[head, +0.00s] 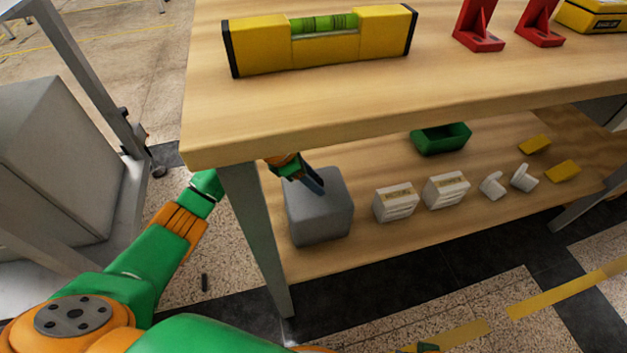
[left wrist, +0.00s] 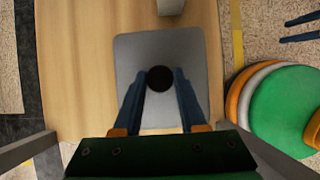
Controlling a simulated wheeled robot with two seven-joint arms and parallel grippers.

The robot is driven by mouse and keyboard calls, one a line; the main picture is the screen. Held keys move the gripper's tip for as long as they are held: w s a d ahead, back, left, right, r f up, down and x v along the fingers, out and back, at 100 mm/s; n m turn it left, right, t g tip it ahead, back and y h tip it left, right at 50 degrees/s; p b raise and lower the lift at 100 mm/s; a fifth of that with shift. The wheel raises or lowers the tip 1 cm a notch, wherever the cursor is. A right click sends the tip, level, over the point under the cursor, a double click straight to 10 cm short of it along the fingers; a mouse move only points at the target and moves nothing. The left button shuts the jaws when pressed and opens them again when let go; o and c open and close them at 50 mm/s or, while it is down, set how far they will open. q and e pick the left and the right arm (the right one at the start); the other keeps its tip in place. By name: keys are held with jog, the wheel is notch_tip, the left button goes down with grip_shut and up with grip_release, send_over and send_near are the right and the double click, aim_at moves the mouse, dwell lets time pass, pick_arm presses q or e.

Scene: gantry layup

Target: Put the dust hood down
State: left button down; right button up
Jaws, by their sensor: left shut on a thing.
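The dust hood (head: 319,208) is a grey box at the left end of the lower shelf. It looks upright, with its base at the shelf board; I cannot tell whether a small gap is left under it. In the left wrist view the hood (left wrist: 207,62) shows from above as a grey square with a dark round knob (left wrist: 160,79). My left gripper (head: 318,190) reaches under the tabletop and is shut on that knob, one blue finger on each side. My right gripper (left wrist: 284,31) shows at the edge of the left wrist view, its blue fingers apart and empty.
The tabletop (head: 300,110) overhangs the lower shelf (head: 385,240), with a grey leg (head: 262,235) left of the hood. White boxes (head: 395,202) stand just right of it. A green bin (head: 440,138), white fittings and yellow blocks lie further right.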

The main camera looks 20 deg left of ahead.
pick_arm(q)
jog(key=shift+c, duration=2.3)
grip_release()
pick_arm(e)
jog(key=shift+r, duration=0.1)
pick_arm(q)
jog(key=shift+r, duration=0.2)
jog(key=p+v, duration=0.2)
jog(key=v, duration=0.5)
pick_arm(e)
jog(key=f, duration=0.1)
jog(key=s+f, duration=0.1)
jog(key=f, duration=0.1)
jog(key=s+f, duration=0.1)
jog(key=shift+s+d+f, duration=0.25)
jog(key=shift+d+f, duration=0.05)
jog(key=shift+f, duration=0.1)
pick_arm(q)
jog(key=shift+s+a+r, duration=0.1)
